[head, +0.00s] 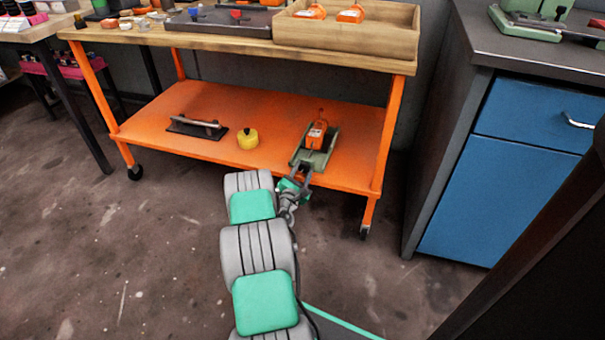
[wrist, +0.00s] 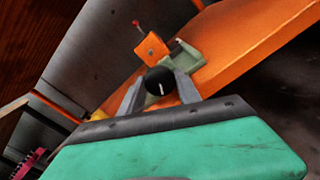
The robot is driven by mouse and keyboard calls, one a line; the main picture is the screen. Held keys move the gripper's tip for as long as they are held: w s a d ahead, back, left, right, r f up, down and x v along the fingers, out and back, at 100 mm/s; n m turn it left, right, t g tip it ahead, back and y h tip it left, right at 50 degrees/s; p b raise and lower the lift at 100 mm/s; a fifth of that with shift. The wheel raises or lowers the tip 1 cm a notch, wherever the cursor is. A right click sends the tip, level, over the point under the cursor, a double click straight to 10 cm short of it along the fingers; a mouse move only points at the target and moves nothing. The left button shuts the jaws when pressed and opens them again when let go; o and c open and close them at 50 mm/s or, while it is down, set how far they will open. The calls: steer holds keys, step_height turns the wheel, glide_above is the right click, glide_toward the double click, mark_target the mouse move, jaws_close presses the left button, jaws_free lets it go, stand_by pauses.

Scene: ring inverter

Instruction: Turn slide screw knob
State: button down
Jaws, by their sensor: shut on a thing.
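The slide screw device stands on the orange lower shelf of the cart, with a grey-green base (head: 299,158) and an orange block (head: 316,134) on it. In the wrist view its orange block (wrist: 152,47) and pale green base (wrist: 190,62) lie just beyond my gripper. A round black knob (wrist: 160,81) with a white mark faces the wrist camera. My gripper (wrist: 160,90) is shut on the knob, one finger on each side. In the head view my gripper (head: 306,168) is at the device's front end, and the knob is hidden there.
A yellow round object (head: 247,138) and a dark plate with a handle (head: 198,126) lie left on the orange shelf (head: 215,150). The wooden tabletop (head: 220,44) overhangs the shelf. An orange cart leg (head: 388,130) stands close on the right. A blue cabinet (head: 500,170) is further right.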

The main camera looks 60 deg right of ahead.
steer(key=shift+m+b, duration=0.3)
steer(key=shift+m, duration=0.8)
steer(key=c, duration=0.8)
jaws_free()
steer(key=shift+c, duration=0.2)
